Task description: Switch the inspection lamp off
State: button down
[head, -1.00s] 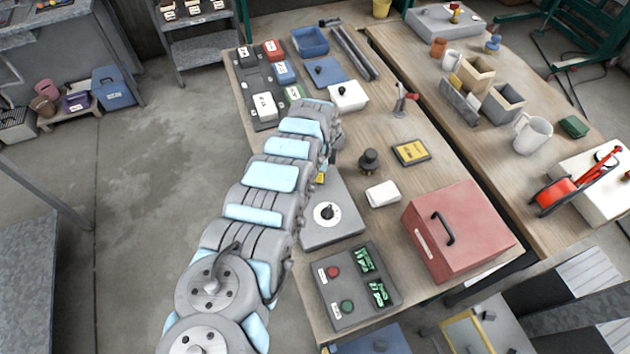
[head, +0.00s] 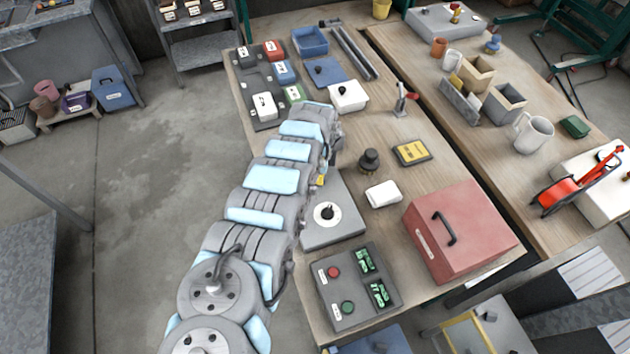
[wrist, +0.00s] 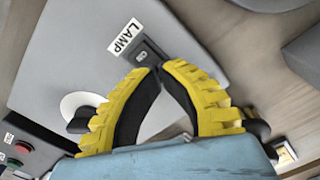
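The grey panel (wrist: 80,50) carries a white LAMP label (wrist: 125,37) and a small dark rocker switch (wrist: 148,55) beside it. My gripper (wrist: 160,69) has yellow-ribbed fingers with dark pads; the tips meet or nearly meet at the near end of the switch, with nothing visible held between them. I cannot tell whether they touch the switch, nor which way it is set. In the head view the panel (head: 345,230) shows its round dial (head: 327,213); my arm hides the switch and most of the gripper. No lamp can be identified.
A control box (head: 352,292) with red and green buttons stands nearer the front. A red case (head: 460,230), a white block (head: 383,194), a dark knobbed object (head: 369,161) and a yellow-faced meter (head: 411,152) stand to the right. Bare wood lies between them.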

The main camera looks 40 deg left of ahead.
jog(key=shift+f, duration=0.3)
jog(key=shift+r, duration=0.15)
jog(key=shift+r+p, duration=2.95)
jog(key=shift+r, duration=0.5)
jog(key=shift+f, duration=0.1)
